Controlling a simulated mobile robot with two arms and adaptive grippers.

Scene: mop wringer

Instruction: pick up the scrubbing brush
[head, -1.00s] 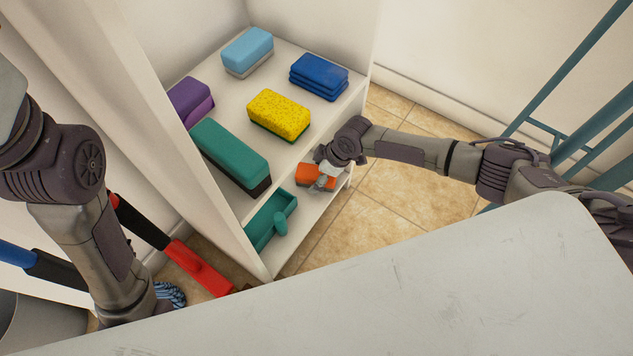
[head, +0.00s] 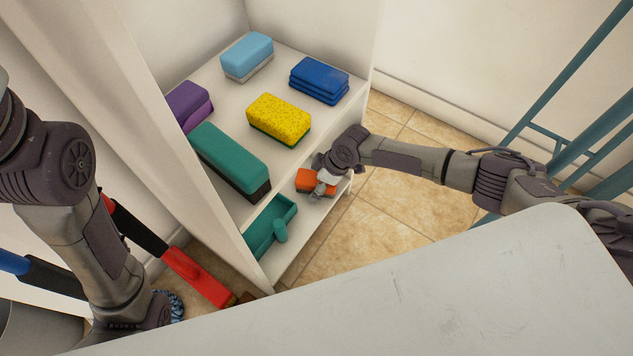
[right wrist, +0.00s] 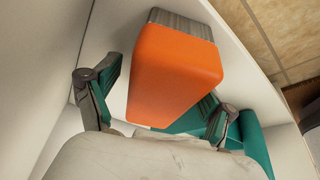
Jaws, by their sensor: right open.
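The scrubbing brush, an orange block (head: 303,184) with grey bristles, is on the lower shelf (head: 308,234) near its right end. In the right wrist view the brush (right wrist: 178,68) fills the upper middle, with its bristles on the far side. My right gripper (head: 325,184) is at the shelf's front edge, just right of the brush and partly covering it. In the right wrist view my right gripper (right wrist: 158,104) is open, with its fingers spread to either side of the brush's near end. I see no grip on it. My left gripper is hidden; only its arm shows.
A teal dustpan (head: 263,232) lies left of the brush. The upper shelf (head: 232,101) above holds several sponges and a long teal block (head: 229,153). A red-headed tool (head: 194,274) leans outside the cabinet. A white surface (head: 420,280) fills the front. Tiled floor (head: 395,215) is open at right.

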